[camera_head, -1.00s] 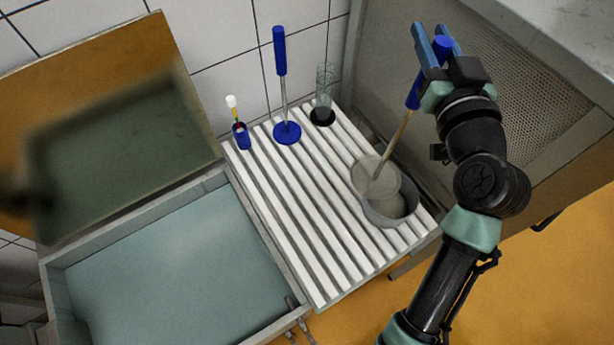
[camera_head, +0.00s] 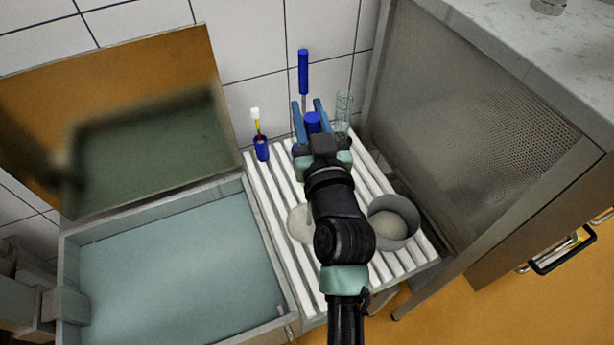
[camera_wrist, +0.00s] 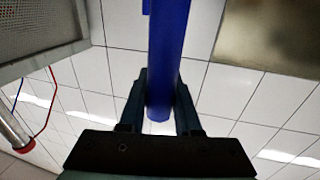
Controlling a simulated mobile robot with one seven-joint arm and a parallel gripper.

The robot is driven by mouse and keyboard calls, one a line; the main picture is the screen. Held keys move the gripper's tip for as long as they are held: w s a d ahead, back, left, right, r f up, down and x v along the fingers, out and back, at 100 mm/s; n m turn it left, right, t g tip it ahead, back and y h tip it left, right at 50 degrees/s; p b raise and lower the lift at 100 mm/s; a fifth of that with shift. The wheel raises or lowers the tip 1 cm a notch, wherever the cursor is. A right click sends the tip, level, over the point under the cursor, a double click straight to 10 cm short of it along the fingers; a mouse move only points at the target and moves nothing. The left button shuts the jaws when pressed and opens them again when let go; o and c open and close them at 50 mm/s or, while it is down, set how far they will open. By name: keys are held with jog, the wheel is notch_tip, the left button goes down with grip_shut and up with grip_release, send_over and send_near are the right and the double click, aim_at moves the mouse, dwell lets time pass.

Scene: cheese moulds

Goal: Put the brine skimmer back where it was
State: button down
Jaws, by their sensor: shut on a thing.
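My gripper (camera_head: 309,106) is shut on the blue handle (camera_head: 312,124) of the brine skimmer, above the white slatted rack (camera_head: 284,258). The skimmer's pale round disc (camera_head: 299,224) shows left of my arm, over the slats; I cannot tell whether it touches them. Its shaft is hidden behind my arm. In the wrist view the blue handle (camera_wrist: 168,55) stands between the two fingers. The grey round pot (camera_head: 393,221) is on the rack to the right, with something pale inside.
Behind my gripper stands another blue-handled tool (camera_head: 303,72), its lower part hidden. A clear glass cylinder (camera_head: 343,108) is right of it. A blue cup (camera_head: 261,148) with a white-topped stick is to the left. A vat of pale blue liquid (camera_head: 175,270) lies left; a perforated cabinet (camera_head: 470,110) right.

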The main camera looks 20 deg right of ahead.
notch_tip(320, 180, down, 7)
jog(key=b, duration=0.1)
jog(key=shift+r+b, duration=0.2)
jog(key=shift+b, duration=0.15)
jog(key=shift+f, duration=0.1)
jog(key=c, duration=0.6)
grip_release()
jog(key=shift+f, duration=0.1)
jog(key=s+a+b, duration=0.2)
jog(key=s+b, duration=0.3)
jog(key=s, duration=0.6)
jog(key=shift+s, duration=0.4)
